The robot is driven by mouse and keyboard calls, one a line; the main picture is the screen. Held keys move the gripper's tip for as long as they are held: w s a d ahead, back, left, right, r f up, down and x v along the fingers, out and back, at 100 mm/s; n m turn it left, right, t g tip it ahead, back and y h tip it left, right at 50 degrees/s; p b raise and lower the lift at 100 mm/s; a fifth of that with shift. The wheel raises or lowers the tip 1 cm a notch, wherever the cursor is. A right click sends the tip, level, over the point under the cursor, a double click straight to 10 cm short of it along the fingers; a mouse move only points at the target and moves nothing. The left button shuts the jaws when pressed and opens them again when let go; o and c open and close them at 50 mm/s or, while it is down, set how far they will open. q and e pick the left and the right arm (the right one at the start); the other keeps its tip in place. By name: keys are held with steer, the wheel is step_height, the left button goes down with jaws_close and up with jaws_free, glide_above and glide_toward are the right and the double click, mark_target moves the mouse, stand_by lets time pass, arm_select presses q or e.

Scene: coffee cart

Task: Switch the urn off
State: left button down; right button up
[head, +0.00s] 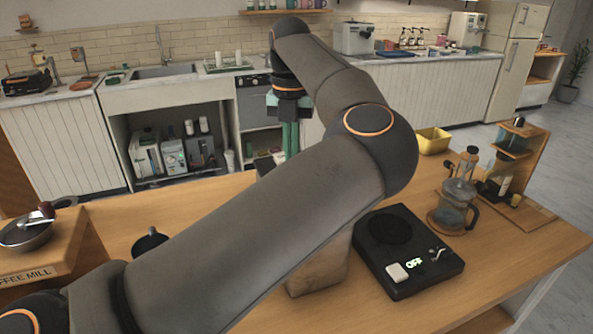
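I cannot pick out an urn for certain; my arm covers much of the counter's middle. A flat black appliance (407,252) with a round dark plate, a pale button and lit letters reading "OFF" sits on the wooden counter, right of the arm. My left arm crosses the view from the lower left, bends at the right and reaches back to the upper middle. My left gripper (288,125) points down there, beyond the arm. Its fingertips are partly hidden, so its opening is unclear. My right gripper is not in view.
A glass press pot (456,207), a wooden stand with bottles (513,165) and a yellow tray (432,140) stand at the right. A coffee mill box (50,262) is at the left. A brown block (318,276) shows below the arm. The counter's front right is clear.

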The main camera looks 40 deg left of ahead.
arm_select(q)
steer(key=shift+f+b, duration=0.7)
steer(key=shift+f, duration=0.3)
steer(key=shift+r, duration=0.15)
steer(key=shift+r+p, duration=0.55)
steer(key=shift+p, duration=0.05)
steer(key=shift+r+p, duration=2.15)
steer(key=shift+r, duration=0.75)
steer(key=shift+f, duration=0.1)
